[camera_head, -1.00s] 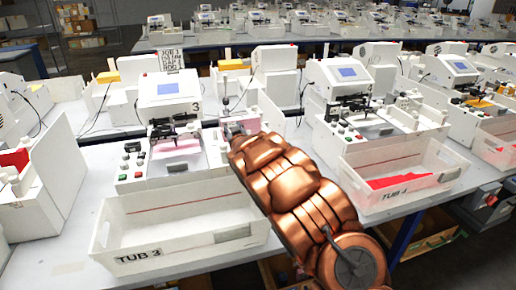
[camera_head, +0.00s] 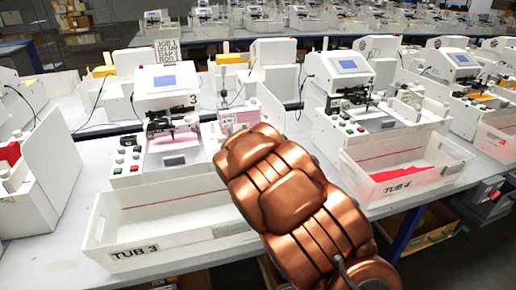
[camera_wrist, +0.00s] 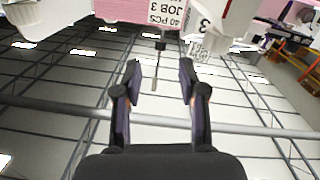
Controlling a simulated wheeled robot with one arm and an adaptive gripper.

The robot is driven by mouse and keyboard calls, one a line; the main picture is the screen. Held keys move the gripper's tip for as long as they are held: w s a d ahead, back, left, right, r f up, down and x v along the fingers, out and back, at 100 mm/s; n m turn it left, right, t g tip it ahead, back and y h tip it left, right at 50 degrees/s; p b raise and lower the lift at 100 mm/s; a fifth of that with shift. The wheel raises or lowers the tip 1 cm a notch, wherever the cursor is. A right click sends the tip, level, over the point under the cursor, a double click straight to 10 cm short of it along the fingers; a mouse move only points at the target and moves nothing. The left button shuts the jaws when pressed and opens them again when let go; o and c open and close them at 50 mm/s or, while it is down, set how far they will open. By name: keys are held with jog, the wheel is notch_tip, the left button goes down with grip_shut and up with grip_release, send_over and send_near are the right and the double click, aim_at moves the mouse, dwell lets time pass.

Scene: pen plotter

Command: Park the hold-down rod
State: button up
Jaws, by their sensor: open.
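Plotter 3 (camera_head: 168,88) stands behind TUB 3 (camera_head: 135,250), with a pink sheet (camera_head: 172,141) on its bed. In the wrist view, which looks upside down, a thin rod (camera_wrist: 156,70) with a dark collar (camera_wrist: 160,46) extends from beside a pink job card (camera_wrist: 150,12). I take it for the hold-down rod. My gripper (camera_wrist: 158,82) is open, and the rod's free end shows between its two dark fingers; I see no contact. In the head view my copper arm hides the gripper.
The pink card holder (camera_head: 238,120) stands right of plotter 3's bed. Plotter 4 (camera_head: 345,75) and TUB 4 (camera_head: 375,183), with red material inside, stand to the right. White housings crowd the bench behind. A strip of bench (camera_head: 60,262) left of TUB 3 is clear.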

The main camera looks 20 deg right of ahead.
jog(key=s+d+f+m+g+h, duration=0.1)
jog(key=s+d+g+h, duration=0.1)
jog(key=s+d+g, duration=0.2)
jog(key=shift+s+d+f+m, duration=0.3)
jog(key=shift+s+d+m, duration=0.1)
jog(key=shift+s, duration=1)
jog(key=s+a+f+g+y, duration=0.1)
jog(key=s+g, duration=0.6)
jog(key=s, duration=1.8)
jog(key=s+a+f+g+y, duration=0.1)
jog(key=s+a+g, duration=0.3)
jog(key=s, duration=2.2)
jog(key=f+g, duration=0.1)
jog(key=g, duration=0.3)
jog(key=shift+s+y, duration=0.2)
jog(key=shift+y, duration=0.1)
